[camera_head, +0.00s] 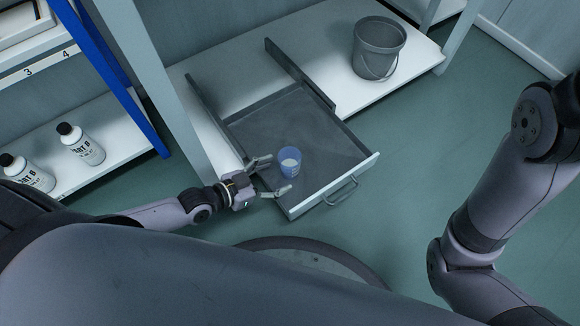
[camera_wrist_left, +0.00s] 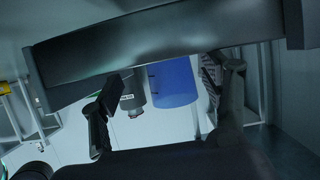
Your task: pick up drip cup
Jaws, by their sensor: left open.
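The drip cup (camera_head: 290,163) is a small translucent blue cup with a pale inside, standing upright in the pulled-out grey drawer (camera_head: 340,149), near its front left corner. My left gripper (camera_head: 280,174) reaches in low over the drawer's left side. It is open, its two fingertips just left of the cup and spread towards it. In the left wrist view the blue cup (camera_wrist_left: 174,84) shows between the open fingers (camera_wrist_left: 165,105), nearer the right one. Whether a finger touches it, I cannot tell. My right gripper is out of view; only its arm shows at the right.
The drawer has a white front with a handle (camera_head: 341,192) and raised side walls. A grey bucket (camera_head: 378,48) stands on the white shelf behind. White bottles (camera_head: 82,145) with black caps stand on the left shelf. A grey post (camera_head: 165,85) rises left of the drawer.

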